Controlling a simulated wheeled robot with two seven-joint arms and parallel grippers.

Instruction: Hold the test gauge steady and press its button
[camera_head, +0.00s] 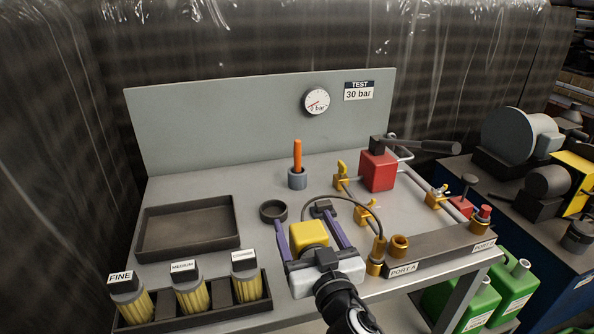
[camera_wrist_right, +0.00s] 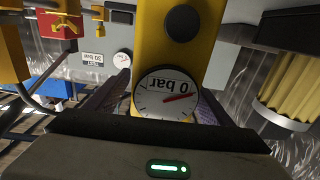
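The test gauge is a yellow block (camera_head: 309,232) near the front middle of the bench. In the right wrist view its yellow body (camera_wrist_right: 152,40) fills the middle, with a round dial (camera_wrist_right: 166,92) marked "0 bar" and a red needle. A round black button (camera_wrist_right: 183,24) shows on the same yellow body. My right gripper (camera_head: 307,216) reaches in from the front, its purple fingers spread on either side of the gauge. A gap shows between the gauge and the right-hand finger in the head view. My left gripper is out of view.
A black tray (camera_head: 151,251) and filters labelled FINE (camera_head: 137,307), MEDIUM (camera_head: 192,298) and COARSE (camera_head: 248,288) stand at left. A black ring (camera_head: 273,204) and an orange-handled tool (camera_head: 298,157) stand behind the gripper. A red pump (camera_head: 377,172), brass fittings and a thin hose lie right.

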